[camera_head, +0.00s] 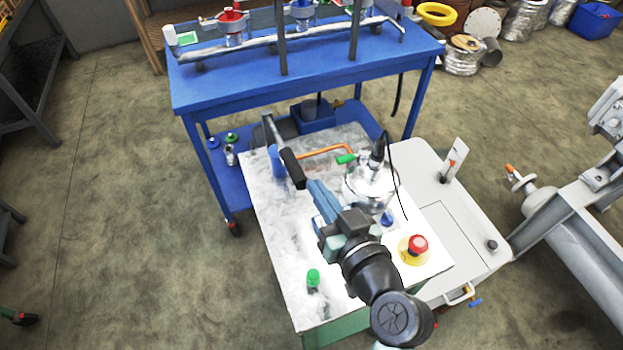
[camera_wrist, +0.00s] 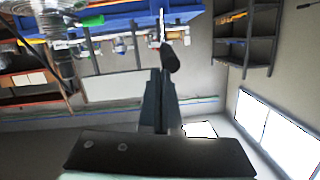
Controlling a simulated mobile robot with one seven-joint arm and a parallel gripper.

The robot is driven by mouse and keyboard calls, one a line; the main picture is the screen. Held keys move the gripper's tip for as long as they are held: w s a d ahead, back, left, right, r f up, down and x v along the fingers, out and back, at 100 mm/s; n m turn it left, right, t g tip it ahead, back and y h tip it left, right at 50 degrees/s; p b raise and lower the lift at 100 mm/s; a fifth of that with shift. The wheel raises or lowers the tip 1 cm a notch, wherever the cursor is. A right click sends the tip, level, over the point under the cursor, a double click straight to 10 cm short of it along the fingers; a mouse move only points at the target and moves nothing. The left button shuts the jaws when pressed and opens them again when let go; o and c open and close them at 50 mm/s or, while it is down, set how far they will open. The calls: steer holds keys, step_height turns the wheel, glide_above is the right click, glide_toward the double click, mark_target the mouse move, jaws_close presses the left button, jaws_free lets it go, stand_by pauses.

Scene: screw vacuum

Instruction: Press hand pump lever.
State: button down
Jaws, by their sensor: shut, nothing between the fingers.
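The hand pump lever (camera_head: 291,167) has a black grip and a grey metal rod, and it rises from the back left of the white-topped cart. In the wrist view the lever's black grip (camera_wrist: 170,60) shows just beyond my fingertips. My gripper (camera_head: 312,186) is shut and empty. Its tips are right at the near end of the black grip in the head view; I cannot tell whether they touch it. The lever's lower end and the pump body are partly hidden. A blue cylinder (camera_head: 277,160) stands beside the lever.
The cart top (camera_head: 270,230) carries a glass-like vessel (camera_head: 370,184), an orange pipe (camera_head: 325,151), a red emergency button (camera_head: 418,243) and a green button (camera_head: 313,277). A blue table (camera_head: 215,92) stands behind. A grey metal frame (camera_head: 575,215) is at right. Open floor lies left.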

steer(key=v, duration=0.5)
steer(key=shift+s+b, duration=0.25)
steer(key=shift+b, duration=0.1)
stand_by(0.7)
steer(key=w+a+r+t+h+p, duration=0.1)
steer(key=w+r+t+p, duration=0.2)
steer(key=r, duration=1.2)
steer(key=w+a+r+t+h+p, duration=0.1)
steer(key=w+r+t+h+p, duration=0.2)
steer(key=r, duration=1.3)
steer(key=s+a+r+m+t+p, duration=0.1)
steer(key=s+r+t, duration=0.2)
steer(key=r, duration=0.9)
steer(key=s+a+r+t+h+p, duration=0.1)
steer(key=s+r, duration=0.4)
steer(key=r, duration=0.6)
steer(key=a+t, duration=0.1)
steer(key=t, duration=0.1)
steer(key=shift+s+a+r+m+t+h, duration=0.2)
steer(key=shift+r+m+t+h, duration=0.1)
steer(key=shift+r+m, duration=0.1)
steer(key=shift+d, duration=0.1)
